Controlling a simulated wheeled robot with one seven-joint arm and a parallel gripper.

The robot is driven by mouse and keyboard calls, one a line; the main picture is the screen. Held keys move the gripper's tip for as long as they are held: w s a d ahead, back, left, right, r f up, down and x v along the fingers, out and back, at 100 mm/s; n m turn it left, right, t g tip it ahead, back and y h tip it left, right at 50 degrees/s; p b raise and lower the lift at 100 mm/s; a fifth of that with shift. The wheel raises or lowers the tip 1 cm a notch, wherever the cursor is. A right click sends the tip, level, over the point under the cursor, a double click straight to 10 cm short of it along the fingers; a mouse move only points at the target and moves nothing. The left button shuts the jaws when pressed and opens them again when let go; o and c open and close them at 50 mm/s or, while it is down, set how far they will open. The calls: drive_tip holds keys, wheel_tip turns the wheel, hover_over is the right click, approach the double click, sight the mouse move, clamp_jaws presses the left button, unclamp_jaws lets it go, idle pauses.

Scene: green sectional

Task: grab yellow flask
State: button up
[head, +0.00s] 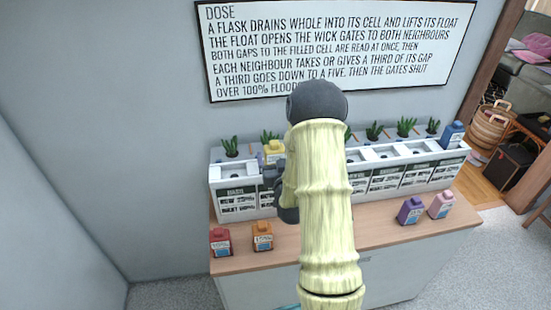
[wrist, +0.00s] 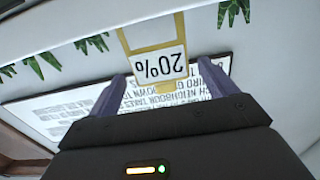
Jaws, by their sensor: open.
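The yellow flask (head: 273,149) stands at the left part of the white cell row, just left of my arm in the head view. In the wrist view the yellow flask (wrist: 158,64) appears upside down, with a white label reading 20%. My gripper (wrist: 163,76) is open, with one purple-grey finger on each side of the flask's label in that view. Whether the fingers touch the flask cannot be told. In the head view my arm hides most of the gripper and part of the cell row.
The white cell row (head: 420,158) with several plants runs along the wooden counter (head: 390,240). Red (head: 220,242) and orange (head: 262,236) flasks stand at front left, purple (head: 410,210) and pink (head: 441,204) at front right. A blue flask (head: 452,135) stands at the row's right end.

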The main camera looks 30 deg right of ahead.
drive_tip(key=shift+w+r, duration=0.15)
drive_tip(key=p+x, duration=0.3)
drive_tip(key=x, duration=0.1)
drive_tip(key=shift+w, duration=0.55)
drive_tip(key=shift+s+a, duration=0.1)
drive_tip(key=shift+c, duration=0.3)
drive_tip(key=c, duration=1.1)
drive_tip(key=shift+c, duration=0.2)
wheel_tip(320, 180, up, 10)
drive_tip(key=shift+f+b, duration=0.1)
drive_tip(key=shift+b, duration=1.1)
